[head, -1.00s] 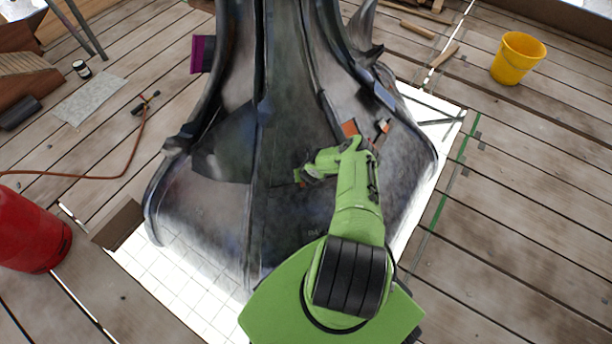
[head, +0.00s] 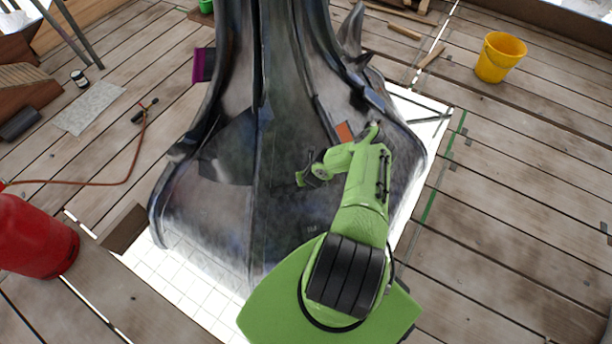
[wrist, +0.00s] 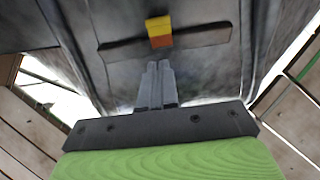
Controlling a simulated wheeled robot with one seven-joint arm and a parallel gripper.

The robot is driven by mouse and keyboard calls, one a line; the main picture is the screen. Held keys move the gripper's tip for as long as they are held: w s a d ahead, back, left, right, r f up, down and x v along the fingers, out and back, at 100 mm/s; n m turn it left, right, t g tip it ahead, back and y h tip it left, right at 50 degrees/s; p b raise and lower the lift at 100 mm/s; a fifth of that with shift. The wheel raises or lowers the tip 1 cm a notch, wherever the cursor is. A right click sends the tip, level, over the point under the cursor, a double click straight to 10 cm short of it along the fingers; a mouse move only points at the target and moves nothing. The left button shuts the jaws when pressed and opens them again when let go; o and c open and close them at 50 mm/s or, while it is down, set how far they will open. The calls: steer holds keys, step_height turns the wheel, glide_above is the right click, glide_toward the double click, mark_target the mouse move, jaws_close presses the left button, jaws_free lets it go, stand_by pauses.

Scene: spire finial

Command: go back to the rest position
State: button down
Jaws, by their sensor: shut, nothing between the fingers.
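My gripper (wrist: 158,66) is shut and empty in the wrist view, its two fingers together and pointing at the dark metal spire finial (wrist: 205,72). A small yellow and red block (wrist: 159,32) sits on a dark strip (wrist: 212,36) across the finial, just beyond the fingertips in the picture; I cannot tell the exact gap. In the head view the large finial (head: 225,215) stands in front of me. My green arm is folded over its lower right, and the fingertips cannot be made out clearly there. An orange patch (head: 344,132) shows on the finial beside the arm.
The finial stands on a white gridded sheet (head: 185,290) on a plank deck. A red cylinder (head: 35,238) with a hose is at the left, and a yellow bucket (head: 500,57) at the upper right. Wooden pieces (head: 404,31) lie at the top. The deck at right is mostly clear.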

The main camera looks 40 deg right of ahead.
steer(key=shift+v, duration=1.15)
